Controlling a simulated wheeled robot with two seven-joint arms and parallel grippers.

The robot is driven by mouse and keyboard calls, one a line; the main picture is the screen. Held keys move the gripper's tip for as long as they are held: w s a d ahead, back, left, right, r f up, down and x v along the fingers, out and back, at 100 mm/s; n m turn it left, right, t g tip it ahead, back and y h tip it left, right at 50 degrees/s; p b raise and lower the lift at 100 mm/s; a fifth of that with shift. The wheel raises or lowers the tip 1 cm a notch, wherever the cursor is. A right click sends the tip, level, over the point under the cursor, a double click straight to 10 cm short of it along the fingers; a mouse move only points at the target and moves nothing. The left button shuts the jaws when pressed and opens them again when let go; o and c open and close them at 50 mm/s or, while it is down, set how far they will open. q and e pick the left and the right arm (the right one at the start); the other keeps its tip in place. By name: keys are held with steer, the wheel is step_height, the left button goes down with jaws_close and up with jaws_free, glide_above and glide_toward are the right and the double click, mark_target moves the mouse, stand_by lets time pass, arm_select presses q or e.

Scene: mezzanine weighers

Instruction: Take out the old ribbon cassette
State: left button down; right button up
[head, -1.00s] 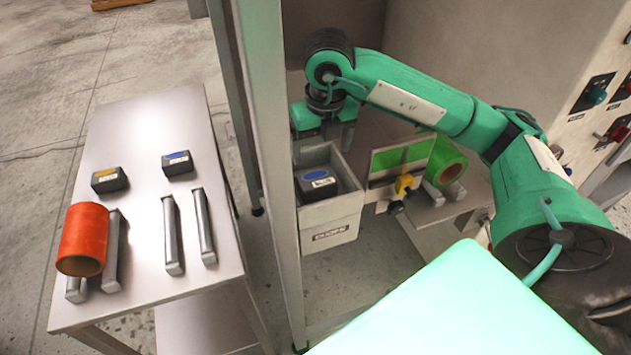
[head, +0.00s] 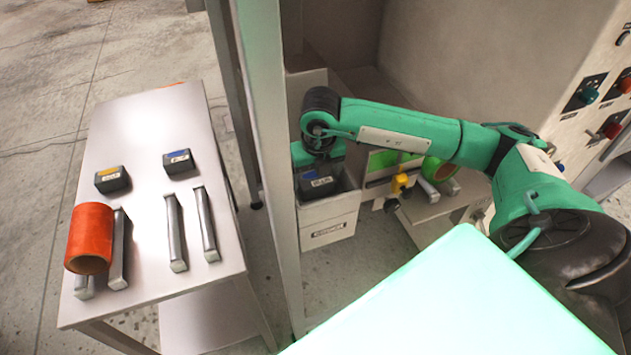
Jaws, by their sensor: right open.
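A dark cassette (head: 319,186) with a light label lies in an open light-grey box (head: 330,232). Its top is now mostly hidden by my gripper. My right gripper (head: 320,168) is open and points down into the box, right over the cassette. Its fingertips are partly hidden, so I cannot tell whether they touch the cassette. Two more dark cassettes stand on the side table, one with a yellow top patch (head: 112,179) and one with a blue top patch (head: 179,162). My left gripper is not in view.
The steel side table (head: 150,125) also carries an orange roll (head: 90,238) and several metal bars. A pale post (head: 265,150) stands between table and box. A green roll (head: 441,171) and yellow knob (head: 399,183) sit right of the box.

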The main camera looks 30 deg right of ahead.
steer(key=c, duration=0.7)
